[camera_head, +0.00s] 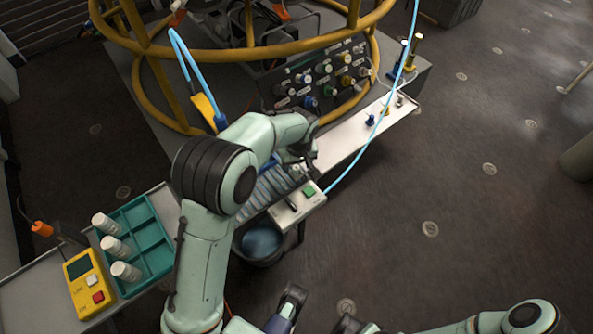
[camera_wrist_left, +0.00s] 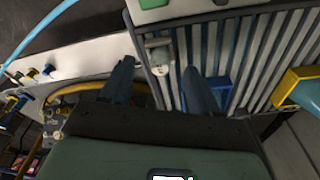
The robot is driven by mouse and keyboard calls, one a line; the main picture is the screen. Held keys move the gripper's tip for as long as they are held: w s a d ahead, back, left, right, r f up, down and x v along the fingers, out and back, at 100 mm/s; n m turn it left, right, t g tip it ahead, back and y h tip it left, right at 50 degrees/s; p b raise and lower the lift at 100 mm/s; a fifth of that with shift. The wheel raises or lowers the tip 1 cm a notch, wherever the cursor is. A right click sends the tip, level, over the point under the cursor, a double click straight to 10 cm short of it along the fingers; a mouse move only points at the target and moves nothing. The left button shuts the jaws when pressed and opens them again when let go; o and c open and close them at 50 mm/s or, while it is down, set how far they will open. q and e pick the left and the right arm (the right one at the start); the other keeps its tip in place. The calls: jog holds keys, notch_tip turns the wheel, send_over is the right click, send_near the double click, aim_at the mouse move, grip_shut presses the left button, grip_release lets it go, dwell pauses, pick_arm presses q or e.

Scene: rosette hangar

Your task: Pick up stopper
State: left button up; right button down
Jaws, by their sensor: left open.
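My left gripper (camera_head: 303,158) is open over the slatted grey rack, partly hidden by its own wrist in the head view. In the left wrist view its two dark fingers (camera_wrist_left: 160,72) stand apart. A small pale cylinder with a grey top (camera_wrist_left: 162,76) shows between the fingers at the rack's edge; I cannot tell whether it is the stopper or whether a finger touches it. Small blue stopper-like pieces stand on the white shelf, one in the head view (camera_head: 370,120) and one in the left wrist view (camera_wrist_left: 48,70), apart from the gripper.
A white shelf (camera_head: 340,143) runs along a black panel of knobs (camera_head: 318,78) inside a yellow frame (camera_head: 150,50). A light blue hose (camera_head: 352,160) crosses the shelf's end. A teal tray (camera_head: 150,240) holds white bottles beside a yellow box (camera_head: 85,283).

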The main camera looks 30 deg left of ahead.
pick_arm(q)
jog(key=f, duration=0.2)
jog(key=shift+w+a+f, duration=0.15)
jog(key=shift+a+f, duration=0.05)
jog(key=shift+f, duration=0.2)
jog(key=c, duration=0.9)
pick_arm(e)
jog(key=shift+w+d+f+t, duration=0.3)
jog(key=shift+w+f, duration=0.2)
jog(key=shift+w, duration=0.1)
pick_arm(q)
jog(key=shift+r, duration=0.15)
